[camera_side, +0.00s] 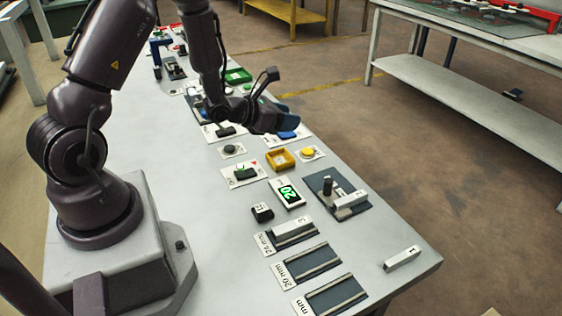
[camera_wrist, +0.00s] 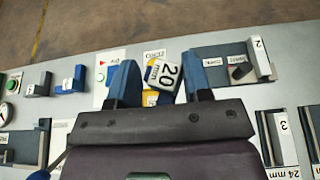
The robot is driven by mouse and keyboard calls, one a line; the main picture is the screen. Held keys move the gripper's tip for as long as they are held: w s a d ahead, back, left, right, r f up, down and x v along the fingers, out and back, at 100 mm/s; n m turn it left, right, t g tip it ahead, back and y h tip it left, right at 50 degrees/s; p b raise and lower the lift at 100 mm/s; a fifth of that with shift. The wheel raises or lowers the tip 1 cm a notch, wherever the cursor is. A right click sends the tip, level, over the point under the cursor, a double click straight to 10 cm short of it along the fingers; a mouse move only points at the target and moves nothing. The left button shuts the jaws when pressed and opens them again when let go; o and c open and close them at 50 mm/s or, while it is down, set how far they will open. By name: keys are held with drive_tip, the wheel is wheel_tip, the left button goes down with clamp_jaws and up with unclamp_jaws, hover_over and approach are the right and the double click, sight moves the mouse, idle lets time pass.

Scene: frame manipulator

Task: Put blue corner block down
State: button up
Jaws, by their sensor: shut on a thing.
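My gripper (camera_side: 272,121) hangs low over the far half of the bench in the side view. The block sits tilted between the fingertips. Its other faces look dark, and I cannot tell whether it is the blue corner block. In the wrist view, a blue block with a label (camera_wrist: 70,82) stands to the left.
A yellow tray (camera_side: 281,158) and a yellow button (camera_side: 307,152) are nearer the side camera. The bench's near right corner is mostly clear.

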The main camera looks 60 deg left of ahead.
wheel_tip(320, 180, down, 4)
drive_tip(key=a, duration=0.3)
hover_over(281, 162)
drive_tip(key=shift+f, duration=3.4)
drive_tip(key=shift+f, duration=0.1)
drive_tip(key=shift+f, duration=0.15)
drive_tip(key=o, duration=0.9)
